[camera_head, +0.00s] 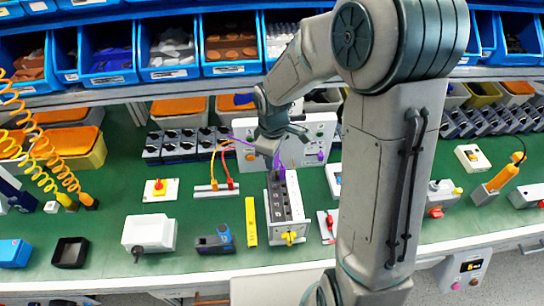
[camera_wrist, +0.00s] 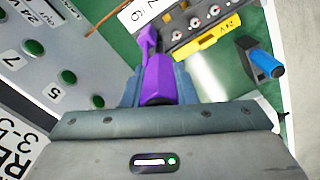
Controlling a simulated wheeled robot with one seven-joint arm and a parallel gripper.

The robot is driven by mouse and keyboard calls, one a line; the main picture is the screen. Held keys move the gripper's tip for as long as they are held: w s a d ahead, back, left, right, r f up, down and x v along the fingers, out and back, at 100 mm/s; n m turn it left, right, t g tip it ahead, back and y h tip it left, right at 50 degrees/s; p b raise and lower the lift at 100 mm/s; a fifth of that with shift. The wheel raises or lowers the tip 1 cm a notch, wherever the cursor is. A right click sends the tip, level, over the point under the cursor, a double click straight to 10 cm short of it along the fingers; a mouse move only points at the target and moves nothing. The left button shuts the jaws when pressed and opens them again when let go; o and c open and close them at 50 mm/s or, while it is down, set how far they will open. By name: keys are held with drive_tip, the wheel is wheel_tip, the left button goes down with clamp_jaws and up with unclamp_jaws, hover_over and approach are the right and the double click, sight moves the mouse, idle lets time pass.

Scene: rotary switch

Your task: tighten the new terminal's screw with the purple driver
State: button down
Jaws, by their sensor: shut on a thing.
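My gripper (camera_head: 270,150) is shut on the purple driver (camera_wrist: 156,78), whose handle sits between the fingers in the wrist view. In the head view a small purple part of the driver (camera_head: 276,166) shows below the gripper. The tip of the driver is too small to make out. The terminal block (camera_head: 287,208) stands under and just in front of the gripper, with a row of dark positions along its top. I cannot tell whether the driver touches a screw. The wrist view shows a block with several round metal screws (camera_wrist: 178,36) beyond the driver.
A white panel with knobs (camera_head: 318,130) stands behind the gripper. A yellow bar (camera_head: 251,221) and a blue-and-grey device (camera_head: 215,240) lie left of the block. A red-handled item (camera_head: 328,226) lies right. Red and yellow leads (camera_head: 229,170) stand close left.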

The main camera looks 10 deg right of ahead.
idle(0.5)
drive_tip(key=shift+f+m+b, duration=0.2)
drive_tip(key=shift+m+b, duration=0.35)
drive_tip(key=shift+m, duration=0.05)
drive_tip(key=m+b, duration=0.1)
drive_tip(key=m, duration=0.3)
drive_tip(key=shift+b, duration=0.35)
drive_tip(key=shift+d+r+m+b, duration=0.1)
drive_tip(key=shift+m+b, duration=0.2)
drive_tip(key=shift+m, duration=1.1)
drive_tip(key=shift+m+b, duration=0.4)
drive_tip(key=shift+m, duration=0.3)
drive_tip(key=m, duration=0.3)
drive_tip(key=shift+m+b, duration=0.3)
drive_tip(key=shift+b, duration=0.1)
drive_tip(key=m, duration=0.3)
